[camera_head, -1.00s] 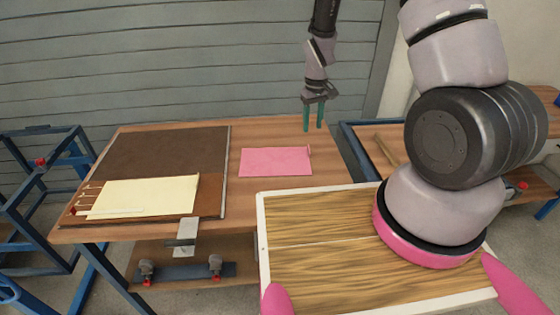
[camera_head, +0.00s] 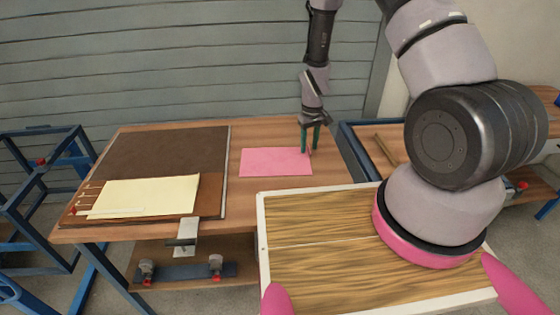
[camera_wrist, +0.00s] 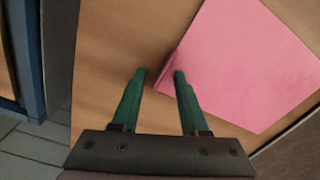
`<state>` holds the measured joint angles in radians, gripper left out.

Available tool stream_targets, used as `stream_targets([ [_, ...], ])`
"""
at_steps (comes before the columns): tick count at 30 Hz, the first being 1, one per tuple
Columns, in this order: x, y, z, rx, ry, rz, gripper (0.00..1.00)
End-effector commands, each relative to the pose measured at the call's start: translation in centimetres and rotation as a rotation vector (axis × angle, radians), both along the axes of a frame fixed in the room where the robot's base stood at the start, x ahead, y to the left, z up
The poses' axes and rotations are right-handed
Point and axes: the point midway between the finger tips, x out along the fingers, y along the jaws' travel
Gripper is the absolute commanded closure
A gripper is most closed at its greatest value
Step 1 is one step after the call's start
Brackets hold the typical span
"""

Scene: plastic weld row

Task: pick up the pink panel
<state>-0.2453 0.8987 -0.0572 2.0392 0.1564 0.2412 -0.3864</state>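The pink panel (camera_head: 274,162) lies flat on the wooden table, right of the dark brown board. A small raised pink tab stands at its right edge. My gripper (camera_head: 309,150) points down at that right edge, with its two green fingers apart. In the wrist view, the panel (camera_wrist: 245,65) fills the upper right. The fingertips of my gripper (camera_wrist: 160,75) are open beside the raised edge, which shows between or just beyond them. I cannot tell whether they touch it.
A dark brown board (camera_head: 165,152) with a cream sheet (camera_head: 145,197) covers the table's left. A clamp (camera_head: 184,238) sits at the front edge. My wood-topped base is in front. A blue-framed table (camera_head: 352,140) stands to the right.

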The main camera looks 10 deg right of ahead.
Motion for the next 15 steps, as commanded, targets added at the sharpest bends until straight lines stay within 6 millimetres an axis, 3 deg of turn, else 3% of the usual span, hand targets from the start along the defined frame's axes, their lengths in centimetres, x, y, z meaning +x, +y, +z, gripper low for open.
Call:
stream_targets([
  [1, 0.00, 0.00, 0.01, 0.000, 0.000, 0.000, 0.78],
  [3, -0.01, 0.00, 0.01, 0.000, 0.000, 0.000, 1.00],
  [15, 0.00, 0.01, 0.09, 0.000, 0.000, 0.000, 1.00],
])
